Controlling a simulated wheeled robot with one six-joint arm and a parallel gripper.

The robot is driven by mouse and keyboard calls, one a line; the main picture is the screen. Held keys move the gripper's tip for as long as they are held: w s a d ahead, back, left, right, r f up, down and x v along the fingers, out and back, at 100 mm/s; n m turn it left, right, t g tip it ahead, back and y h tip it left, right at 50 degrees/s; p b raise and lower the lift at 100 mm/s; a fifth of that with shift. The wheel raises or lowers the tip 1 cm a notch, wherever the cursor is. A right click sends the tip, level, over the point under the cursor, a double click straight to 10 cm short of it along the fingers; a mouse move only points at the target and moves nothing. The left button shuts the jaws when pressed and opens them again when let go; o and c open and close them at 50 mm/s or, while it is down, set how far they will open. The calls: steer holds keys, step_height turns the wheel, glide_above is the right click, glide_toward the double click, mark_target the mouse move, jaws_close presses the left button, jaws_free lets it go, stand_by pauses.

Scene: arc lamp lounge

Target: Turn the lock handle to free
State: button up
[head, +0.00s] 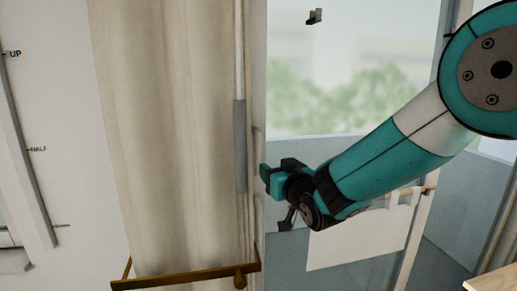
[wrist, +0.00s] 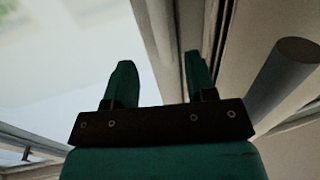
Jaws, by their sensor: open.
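My gripper (head: 266,180) is open and empty at the edge of the door or window frame, right of the curtain. In the wrist view its two teal fingers (wrist: 159,78) stand apart with nothing between them; the right finger is close to a pale upright frame edge. A small dark handle-like fitting (head: 315,17) sits high on the glazed part, well above my gripper; I cannot tell for sure that it is the lock handle, or its setting. No other clear lock handle shows, and my gripper and arm hide part of the frame.
A beige curtain (head: 170,130) hangs to the left, with a grey-gripped rod (head: 240,146) beside it; a grey cylinder (wrist: 283,78) is right of my fingers. A wooden bar (head: 185,280) crosses below. A wall scale (head: 30,150) marked UP and HALF is far left. A pale cloth or panel (head: 355,240) hangs behind my arm.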

mark_target(260, 157)
steer(key=p+x, duration=0.4)
steer(key=x, duration=0.6)
steer(key=shift+w+a+p, duration=0.1)
steer(key=shift+w+p, duration=0.2)
steer(key=shift+p, duration=0.05)
jaws_close()
